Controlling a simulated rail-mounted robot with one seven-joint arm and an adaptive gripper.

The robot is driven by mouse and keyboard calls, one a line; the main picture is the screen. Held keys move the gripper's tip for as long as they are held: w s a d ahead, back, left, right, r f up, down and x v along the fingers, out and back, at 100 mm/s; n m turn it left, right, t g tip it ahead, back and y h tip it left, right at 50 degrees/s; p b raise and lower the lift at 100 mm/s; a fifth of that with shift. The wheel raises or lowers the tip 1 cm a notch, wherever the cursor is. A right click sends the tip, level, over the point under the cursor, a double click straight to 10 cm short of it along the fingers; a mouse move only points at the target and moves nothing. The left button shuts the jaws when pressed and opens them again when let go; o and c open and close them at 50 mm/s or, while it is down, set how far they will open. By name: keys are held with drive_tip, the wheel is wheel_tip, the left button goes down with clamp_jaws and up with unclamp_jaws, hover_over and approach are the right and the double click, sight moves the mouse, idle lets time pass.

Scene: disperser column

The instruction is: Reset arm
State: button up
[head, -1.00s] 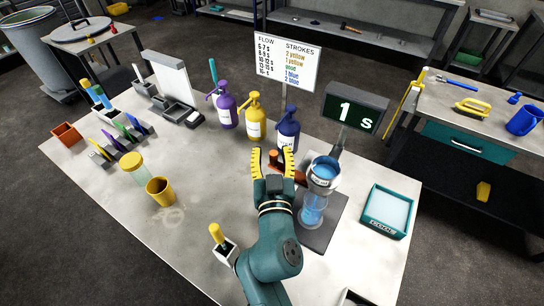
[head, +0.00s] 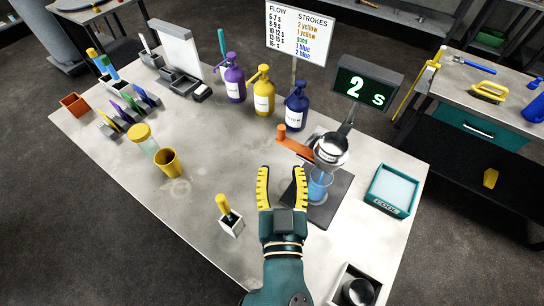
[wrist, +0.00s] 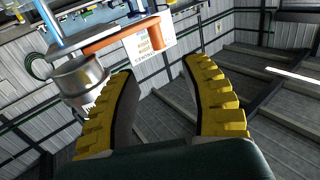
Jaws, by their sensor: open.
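My gripper (head: 281,189) has yellow ribbed fingers and a teal arm behind it. It is open and empty over the table, just left of the dispenser stand. In the wrist view the open fingers (wrist: 160,95) have nothing between them. A metal flow cup (head: 331,150) sits on the stand with an orange lever (head: 294,144) reaching to the left. Below it a clear container with blue liquid (head: 319,184) stands on a dark base plate. The cup (wrist: 80,82) and lever (wrist: 122,38) also show in the wrist view, apart from the fingers. The display (head: 364,87) reads 2 s.
Purple (head: 233,82), yellow (head: 263,95) and blue (head: 295,108) pump bottles stand behind. A yellow cup (head: 168,162) and a small white holder (head: 231,224) are left. A teal tray (head: 388,189) lies right. The table's front-left area is clear.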

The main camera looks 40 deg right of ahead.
drive_tip(key=w+a+r+m+t+y, duration=0.1)
drive_tip(key=w+a+r+t, duration=0.15)
drive_tip(key=r, duration=0.65)
drive_tip(key=w+a+r+m+t+y, duration=0.1)
drive_tip(key=a+r+t, duration=0.15)
drive_tip(key=r, duration=0.75)
drive_tip(key=a+r+n+t+y, duration=0.3)
drive_tip(key=a+r+n+y, duration=0.2)
drive_tip(key=a+n+y, duration=0.3)
drive_tip(key=shift+s+n+y, duration=0.25)
drive_tip(key=shift+n+y, duration=0.35)
drive_tip(key=shift+n, duration=0.3)
